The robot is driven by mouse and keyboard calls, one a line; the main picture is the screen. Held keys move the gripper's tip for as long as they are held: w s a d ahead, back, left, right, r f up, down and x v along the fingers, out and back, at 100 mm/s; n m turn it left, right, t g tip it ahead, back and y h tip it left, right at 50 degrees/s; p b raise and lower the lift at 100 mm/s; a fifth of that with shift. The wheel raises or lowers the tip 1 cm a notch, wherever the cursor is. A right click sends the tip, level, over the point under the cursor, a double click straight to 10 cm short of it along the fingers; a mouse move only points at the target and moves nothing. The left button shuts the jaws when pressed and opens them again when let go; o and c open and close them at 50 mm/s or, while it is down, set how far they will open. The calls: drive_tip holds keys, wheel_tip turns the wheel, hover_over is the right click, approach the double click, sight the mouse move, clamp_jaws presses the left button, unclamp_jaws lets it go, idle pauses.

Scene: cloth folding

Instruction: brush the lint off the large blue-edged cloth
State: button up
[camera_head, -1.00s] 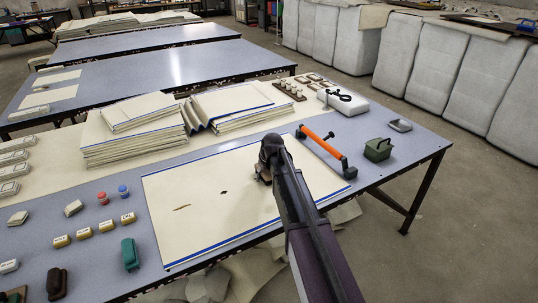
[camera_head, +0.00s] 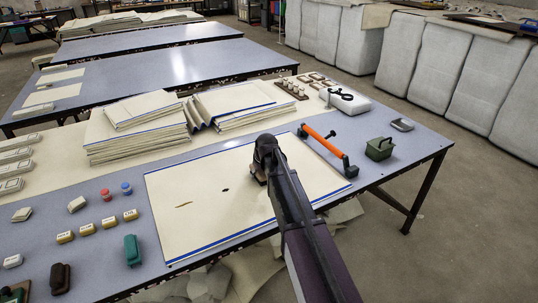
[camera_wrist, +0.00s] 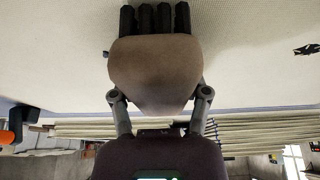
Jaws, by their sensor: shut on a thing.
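The large cream cloth (camera_head: 215,225) with blue edges lies flat on the near table. A brown streak (camera_head: 184,204) and a small dark speck (camera_head: 225,189) lie on its left half. A dark scrap on the cloth also shows at the right of the wrist view (camera_wrist: 307,49). My gripper (camera_wrist: 160,98) is shut on a brown brush (camera_wrist: 155,70) with dark bristle tufts, one finger on each side. In the head view my gripper (camera_head: 264,160) is over the cloth's upper middle, right of the dark speck. Whether the bristles touch the cloth I cannot tell.
Stacks of folded cloth (camera_head: 140,133) stand behind the cloth. An orange-handled tool (camera_head: 323,145) and a green box (camera_head: 379,149) lie to the right. Small labelled blocks (camera_head: 88,229), red and blue spools and a teal block (camera_head: 132,250) lie to the left.

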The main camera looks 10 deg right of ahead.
drive_tip(key=shift+s+a, duration=0.15)
drive_tip(key=shift+a, duration=0.35)
drive_tip(key=shift+s+a, duration=0.15)
drive_tip(key=shift+a, duration=0.35)
drive_tip(key=shift+w+d, duration=0.25)
drive_tip(key=shift+d, duration=0.4)
drive_tip(key=shift+w+d, duration=0.3)
drive_tip(key=shift+d, duration=0.8)
drive_tip(key=shift+w+d, duration=0.3)
drive_tip(key=shift+d, duration=0.75)
drive_tip(key=shift+w+d, duration=0.3)
drive_tip(key=shift+d, duration=0.8)
wheel_tip(320, 180, up, 8)
drive_tip(key=p, duration=0.7)
drive_tip(key=shift+f, duration=0.2)
drive_tip(key=shift+f, duration=0.15)
